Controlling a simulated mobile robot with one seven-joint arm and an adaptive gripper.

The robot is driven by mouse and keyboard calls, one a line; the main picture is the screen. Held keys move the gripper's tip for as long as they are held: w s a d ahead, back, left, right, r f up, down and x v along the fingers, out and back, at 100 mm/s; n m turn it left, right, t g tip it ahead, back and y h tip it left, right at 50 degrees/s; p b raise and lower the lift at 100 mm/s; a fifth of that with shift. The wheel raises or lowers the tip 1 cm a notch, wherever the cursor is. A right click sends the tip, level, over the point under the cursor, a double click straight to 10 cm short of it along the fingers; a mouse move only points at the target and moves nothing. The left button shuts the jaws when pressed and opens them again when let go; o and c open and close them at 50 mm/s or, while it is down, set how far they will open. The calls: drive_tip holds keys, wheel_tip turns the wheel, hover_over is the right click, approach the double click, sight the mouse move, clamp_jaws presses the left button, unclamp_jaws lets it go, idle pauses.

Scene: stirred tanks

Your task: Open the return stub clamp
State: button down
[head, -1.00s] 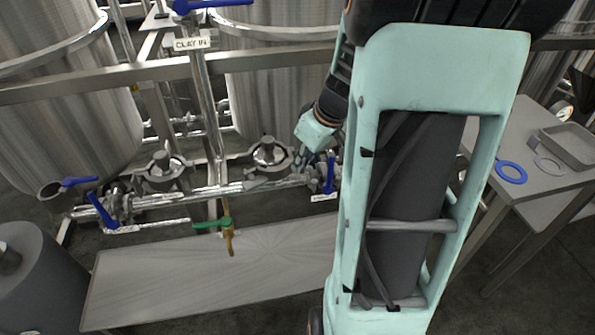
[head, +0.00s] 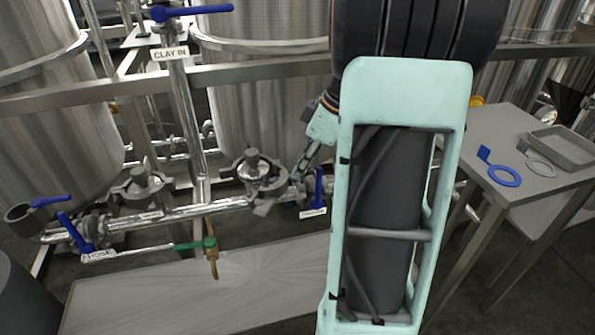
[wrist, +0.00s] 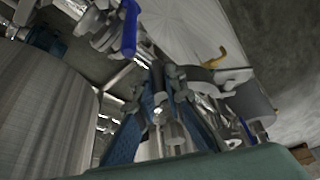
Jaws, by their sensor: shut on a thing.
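In the wrist view my gripper's two blue fingers (wrist: 170,105) close on a small grey metal part of the clamp (wrist: 163,112). The fingertips are small and partly hidden in the head view, so the exact grip point is unclear. A second similar clamp (head: 141,187) stands further left. No label reading "return" is visible.
A blue valve handle (head: 319,188) stands upright just right of my gripper. A green-handled valve (head: 195,244) hangs below the pipe. Tanks stand behind.

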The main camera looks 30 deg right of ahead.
drive_tip(key=w+d+n+g+y+p, duration=0.1)
drive_tip(key=w+d+n+g+p, duration=0.3)
drive_tip(key=n+p, duration=0.3)
drive_tip(key=shift+w+d+n+p, duration=0.25)
drive_tip(key=shift+w+n, duration=0.4)
drive_tip(key=shift+n, duration=1.45)
drive_tip(key=shift+w, duration=0.1)
drive_tip(key=c, duration=2)
unclamp_jaws()
drive_tip(key=shift+r, duration=0.1)
drive_tip(key=v, duration=1.2)
drive_tip(key=shift+w, duration=0.1)
